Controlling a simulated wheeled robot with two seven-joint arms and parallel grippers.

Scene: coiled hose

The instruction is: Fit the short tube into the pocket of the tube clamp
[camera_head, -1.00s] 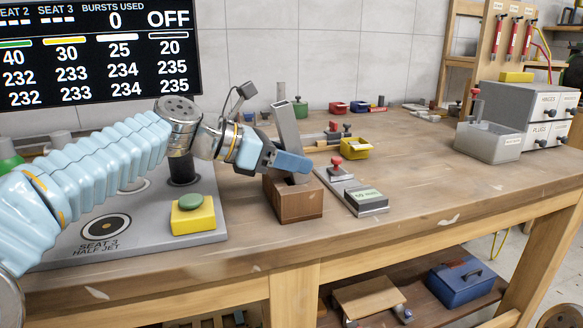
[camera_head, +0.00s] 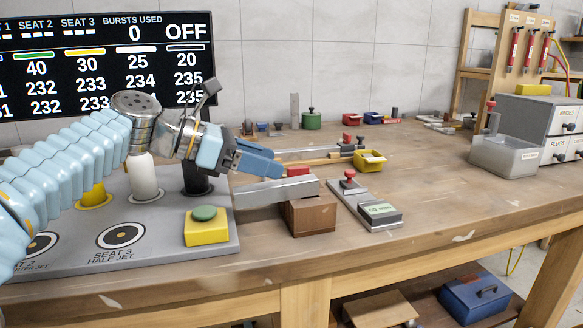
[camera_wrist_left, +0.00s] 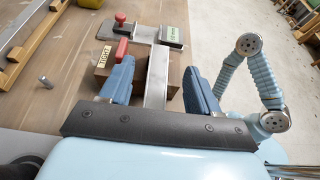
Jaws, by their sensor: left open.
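A grey metal bar (camera_head: 275,190), which looks like the short tube, lies nearly level across a brown block (camera_head: 310,215). Its left end juts out past the block. The block, which may be the tube clamp, carries a red part (camera_head: 298,171) and a label reading TIGHT (camera_wrist_left: 104,57); its pocket is hidden. My left gripper (camera_head: 262,160) is open, behind and above the bar in the head view. In the left wrist view the bar (camera_wrist_left: 157,75) shows between the spread fingers (camera_wrist_left: 158,92), apparently touching neither. My right gripper is out of view.
A gauge with a red knob (camera_head: 349,175) and green display stands right of the block. A yellow bin (camera_head: 370,160) is behind it. A grey seat plate with a yellow button box (camera_head: 207,228) lies left.

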